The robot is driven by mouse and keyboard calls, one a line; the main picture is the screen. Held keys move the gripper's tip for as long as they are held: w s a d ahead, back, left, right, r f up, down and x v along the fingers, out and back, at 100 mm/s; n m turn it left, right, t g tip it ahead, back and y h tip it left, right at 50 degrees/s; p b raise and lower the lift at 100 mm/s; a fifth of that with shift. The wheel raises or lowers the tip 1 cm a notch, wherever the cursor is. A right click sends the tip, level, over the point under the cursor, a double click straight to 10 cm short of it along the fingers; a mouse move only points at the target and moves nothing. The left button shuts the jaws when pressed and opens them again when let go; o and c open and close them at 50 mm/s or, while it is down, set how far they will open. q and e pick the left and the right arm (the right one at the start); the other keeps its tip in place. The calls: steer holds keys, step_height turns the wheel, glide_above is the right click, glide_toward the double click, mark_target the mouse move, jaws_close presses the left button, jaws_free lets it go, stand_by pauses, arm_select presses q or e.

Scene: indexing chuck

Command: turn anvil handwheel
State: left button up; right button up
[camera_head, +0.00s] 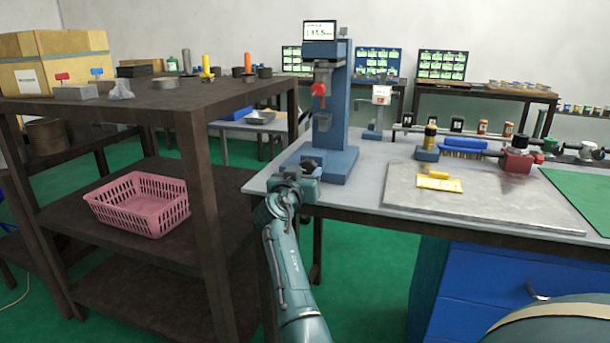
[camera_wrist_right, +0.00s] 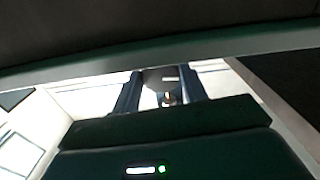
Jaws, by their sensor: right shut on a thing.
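The blue press (camera_head: 335,110) stands on the left end of the grey workbench, with a lit display on top and a red knob (camera_head: 318,89) on its front. The dark handwheel (camera_head: 309,163) sits low at the front of its base. My right gripper (camera_head: 304,176) reaches up to this handwheel and is shut on it; the gripper and wrist partly hide it. In the right wrist view, the two fingers (camera_wrist_right: 160,92) stand on either side of a small, dim part, whose outline is unclear. My left gripper is not in view.
A dark shelf (camera_head: 190,97) with a pink basket (camera_head: 140,203) stands close on the left of my right arm.

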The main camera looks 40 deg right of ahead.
steer(key=o, duration=1)
steer(key=shift+c, duration=0.2)
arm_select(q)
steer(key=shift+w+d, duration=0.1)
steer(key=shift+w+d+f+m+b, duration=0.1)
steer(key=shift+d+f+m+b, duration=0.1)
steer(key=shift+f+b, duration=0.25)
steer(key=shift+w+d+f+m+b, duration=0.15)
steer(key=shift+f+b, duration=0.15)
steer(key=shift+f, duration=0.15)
arm_select(e)
steer(key=v, duration=1.3)
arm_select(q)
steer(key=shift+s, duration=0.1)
